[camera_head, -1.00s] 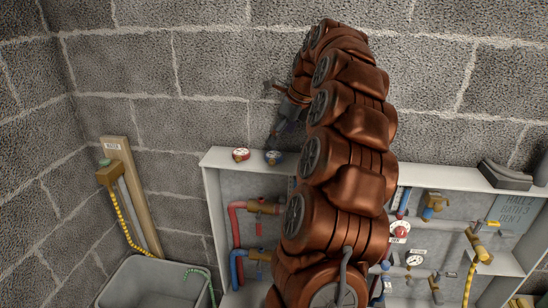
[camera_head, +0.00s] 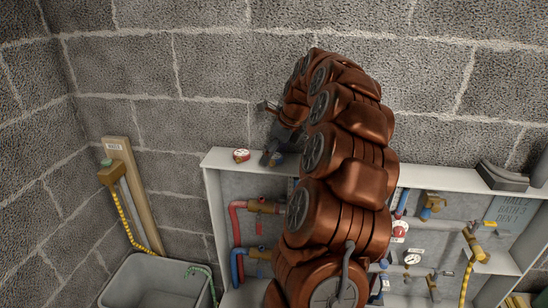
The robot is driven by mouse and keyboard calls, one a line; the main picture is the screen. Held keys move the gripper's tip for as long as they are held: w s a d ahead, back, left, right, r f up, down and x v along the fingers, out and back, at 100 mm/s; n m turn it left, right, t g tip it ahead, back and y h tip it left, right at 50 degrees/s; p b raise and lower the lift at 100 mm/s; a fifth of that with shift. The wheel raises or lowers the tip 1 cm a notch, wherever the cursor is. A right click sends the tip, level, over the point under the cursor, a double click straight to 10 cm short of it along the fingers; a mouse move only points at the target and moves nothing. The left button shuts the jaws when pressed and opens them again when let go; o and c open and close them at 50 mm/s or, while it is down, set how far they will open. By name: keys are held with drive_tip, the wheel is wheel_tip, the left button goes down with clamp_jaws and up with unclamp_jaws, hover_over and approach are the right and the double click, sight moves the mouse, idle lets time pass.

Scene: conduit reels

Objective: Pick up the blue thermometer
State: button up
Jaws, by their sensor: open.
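My gripper (camera_head: 271,160) is open, with its dark fingers pointing down at the top ledge of the white cabinet (camera_head: 219,158). It is at the spot where the small round blue thermometer stood in the earlier view. The blue thermometer is now hidden, or nearly so, behind the fingers. I cannot tell whether the fingers are around it or touching it. A similar small red dial (camera_head: 241,155) stands on the same ledge, just left of my gripper.
The cabinet holds red and blue pipes, valves and a white gauge (camera_head: 412,259). A grey tub (camera_head: 160,285) and a wooden board (camera_head: 133,195) with a yellow hose are at left. My arm hides the cabinet's middle.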

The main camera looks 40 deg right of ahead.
sight(275, 156)
drive_tip(key=shift+c, duration=0.3)
drive_tip(key=c, duration=1.1)
drive_tip(key=shift+r+b, duration=0.65)
drive_tip(key=shift+r, duration=1.15)
drive_tip(key=s+a+b, duration=0.1)
drive_tip(key=s+a, duration=0.1)
drive_tip(key=s, duration=0.2)
drive_tip(key=s+a+r+b, duration=0.1)
drive_tip(key=s+a, duration=0.2)
drive_tip(key=s, duration=0.2)
drive_tip(key=s+a+b, duration=0.1)
drive_tip(key=s+a, duration=0.2)
drive_tip(key=s, duration=0.1)
drive_tip(key=shift+s+a+r+b, duration=0.15)
drive_tip(key=shift+s+r+b, duration=0.1)
drive_tip(key=shift+s+b, duration=0.1)
